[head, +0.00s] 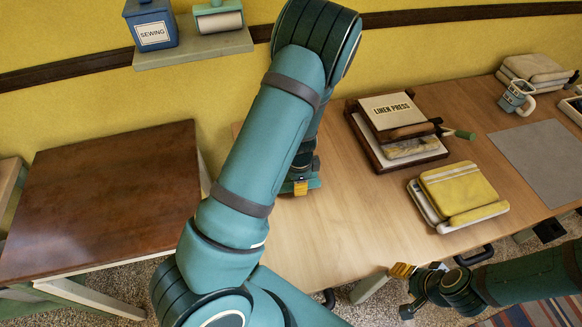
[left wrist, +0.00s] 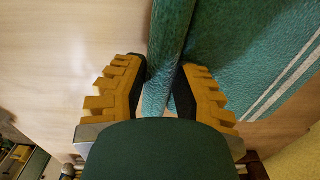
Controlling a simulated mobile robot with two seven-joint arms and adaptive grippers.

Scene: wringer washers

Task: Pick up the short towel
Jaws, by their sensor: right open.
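A green towel (left wrist: 235,55) with pale stripes fills the upper right of the left wrist view. It lies on the light wooden table, and a rounded fold of it runs down between my left fingers. My left gripper (left wrist: 163,80) has one yellow-toothed finger on each side of this fold, close against it; I cannot tell whether they are shut on it. In the head view my left gripper (head: 300,187) is low over the table, and my own arm hides most of the towel. My right gripper (head: 403,290) is open and empty near the table's front edge.
A linen press (head: 370,150) and a folded yellow towel on a tray (head: 428,205) stand right of my left arm. A grey mat (head: 540,150), a mug (head: 516,97) and folded cloths (head: 535,70) are farther right. A brown-topped table (head: 105,200) stands left.

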